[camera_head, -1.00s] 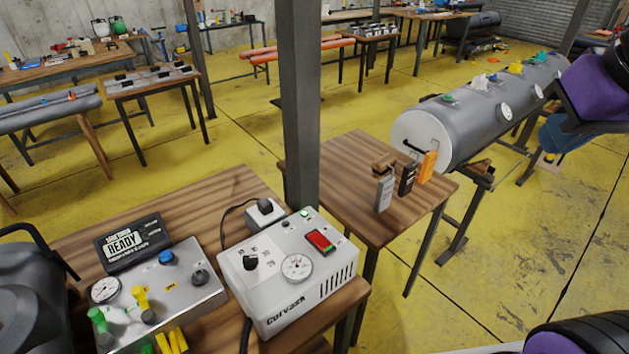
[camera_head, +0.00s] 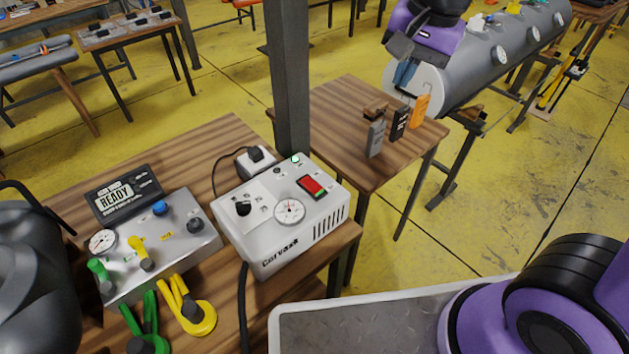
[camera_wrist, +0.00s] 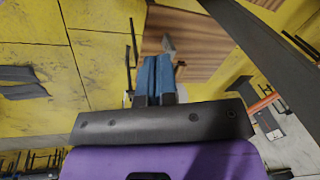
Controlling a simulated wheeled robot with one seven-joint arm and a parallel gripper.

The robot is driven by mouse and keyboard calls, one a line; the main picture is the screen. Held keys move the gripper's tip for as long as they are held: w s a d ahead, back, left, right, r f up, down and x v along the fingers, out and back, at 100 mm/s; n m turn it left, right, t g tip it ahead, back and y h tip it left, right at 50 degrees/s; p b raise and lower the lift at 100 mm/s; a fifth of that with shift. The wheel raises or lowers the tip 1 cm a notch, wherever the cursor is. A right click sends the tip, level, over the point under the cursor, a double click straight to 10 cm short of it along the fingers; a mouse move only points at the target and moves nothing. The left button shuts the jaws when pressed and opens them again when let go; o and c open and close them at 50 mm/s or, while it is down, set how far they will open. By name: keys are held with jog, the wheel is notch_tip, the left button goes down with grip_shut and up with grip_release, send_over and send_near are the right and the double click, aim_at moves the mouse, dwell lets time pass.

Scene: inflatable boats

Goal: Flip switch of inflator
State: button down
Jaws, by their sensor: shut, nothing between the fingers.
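The inflator (camera_head: 262,240) is a white box on the wooden table at the lower middle of the head view. Its red switch (camera_head: 311,186) is on the top face, right of a round gauge (camera_head: 289,211) and a black knob (camera_head: 243,208). A small green light (camera_head: 295,159) is at its back edge. My gripper (camera_head: 401,85) is up and to the right of the inflator, in front of the grey tank's end and apart from the switch. In the wrist view its blue fingers (camera_wrist: 154,64) are together and empty. The inflator is not recognisable there.
A dark post (camera_head: 290,80) stands just behind the inflator. A side table (camera_head: 345,110) holds several small upright devices, one orange (camera_head: 420,110). A grey control box (camera_head: 180,245) with valves sits left of the inflator.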

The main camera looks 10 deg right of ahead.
jog(key=w+a+f+m+g, duration=0.1)
jog(key=w+a+f+m, duration=0.1)
jog(key=a+f, duration=0.5)
jog(key=w+a+f+m+h, duration=0.1)
jog(key=w+a+f+m, duration=0.1)
jog(key=a+f, duration=0.4)
jog(key=shift+a+f+m+g+h, duration=0.35)
jog(key=shift+f+m, duration=0.25)
jog(key=shift+f, duration=0.3)
jog(key=shift+w, duration=0.15)
jog(key=shift+w+a+r, duration=0.35)
jog(key=shift+w+a, duration=0.05)
jog(key=shift+w, duration=0.15)
